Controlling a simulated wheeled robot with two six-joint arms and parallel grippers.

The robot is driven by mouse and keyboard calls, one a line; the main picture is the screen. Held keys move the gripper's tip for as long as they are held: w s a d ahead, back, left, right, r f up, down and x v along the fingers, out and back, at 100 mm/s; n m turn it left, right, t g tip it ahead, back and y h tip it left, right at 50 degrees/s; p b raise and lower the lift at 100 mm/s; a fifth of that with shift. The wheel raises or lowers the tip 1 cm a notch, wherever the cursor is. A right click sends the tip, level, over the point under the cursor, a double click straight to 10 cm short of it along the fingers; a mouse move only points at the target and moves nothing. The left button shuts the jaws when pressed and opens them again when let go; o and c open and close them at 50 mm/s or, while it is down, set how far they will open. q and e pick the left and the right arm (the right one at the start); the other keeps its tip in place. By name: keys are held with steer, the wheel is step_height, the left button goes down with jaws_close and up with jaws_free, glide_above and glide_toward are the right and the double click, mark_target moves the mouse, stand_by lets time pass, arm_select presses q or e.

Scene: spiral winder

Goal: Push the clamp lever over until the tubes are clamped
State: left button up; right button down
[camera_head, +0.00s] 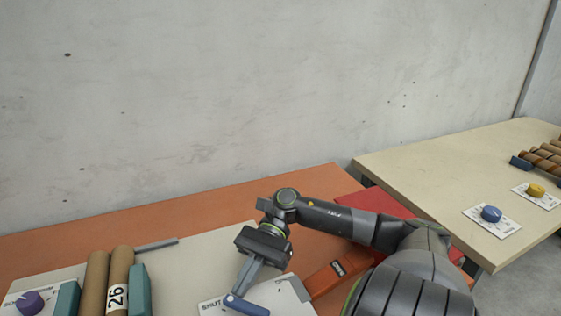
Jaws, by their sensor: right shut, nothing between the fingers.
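A blue lever (247,307), which looks like the clamp lever, lies over a white plate (283,297) marked SHUT at the bottom edge. My right gripper (238,291) is shut and empty, pointing down, its tips at the lever's left end. I cannot tell whether they touch. My left gripper is out of view.
A purple knob (30,302) sits at the far left. A grey bar (156,244) lies behind the tubes. A second table (420,170) holds blue (491,213) and yellow (536,190) knobs.

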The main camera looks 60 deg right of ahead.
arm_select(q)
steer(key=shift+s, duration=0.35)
